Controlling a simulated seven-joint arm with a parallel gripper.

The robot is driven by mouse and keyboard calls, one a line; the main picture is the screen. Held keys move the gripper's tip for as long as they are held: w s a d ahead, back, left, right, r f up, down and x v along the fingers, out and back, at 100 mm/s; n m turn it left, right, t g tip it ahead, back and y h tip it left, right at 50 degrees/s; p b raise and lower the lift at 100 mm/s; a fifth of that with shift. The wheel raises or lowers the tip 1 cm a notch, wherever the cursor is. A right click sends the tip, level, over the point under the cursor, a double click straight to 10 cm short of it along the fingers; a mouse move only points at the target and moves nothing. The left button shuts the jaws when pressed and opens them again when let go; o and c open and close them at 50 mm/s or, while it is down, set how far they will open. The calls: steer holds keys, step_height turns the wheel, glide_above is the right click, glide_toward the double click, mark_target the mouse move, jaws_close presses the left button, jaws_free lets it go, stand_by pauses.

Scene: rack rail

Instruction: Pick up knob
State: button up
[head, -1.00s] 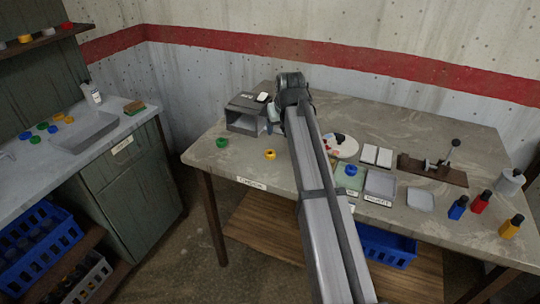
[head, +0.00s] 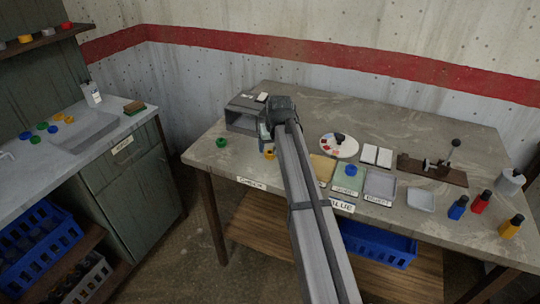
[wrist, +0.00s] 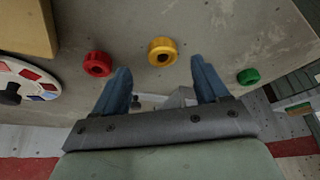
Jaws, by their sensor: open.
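A yellow knob (wrist: 162,51) lies on the table just beyond the gap between my fingertips in the wrist view. A red knob (wrist: 97,64) lies to its left and a green knob (wrist: 249,76) to its right. In the head view the green knob (head: 221,142) sits near the table's left end, and the yellow knob (head: 270,155) is partly covered by my gripper. A blue knob (head: 350,170) rests on a pale green pad. The red knob is hidden behind my arm in the head view. My gripper (wrist: 160,68) is open and empty, above the table.
A grey box (head: 243,115) stands behind my gripper. The table's front left is mostly clear. A side counter (head: 125,128) stands at left.

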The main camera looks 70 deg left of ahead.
mark_target(270, 152)
steer(key=x, duration=0.5)
steer(key=shift+s+a, duration=0.1)
steer(key=shift+s, duration=0.05)
steer(key=c, duration=1.2)
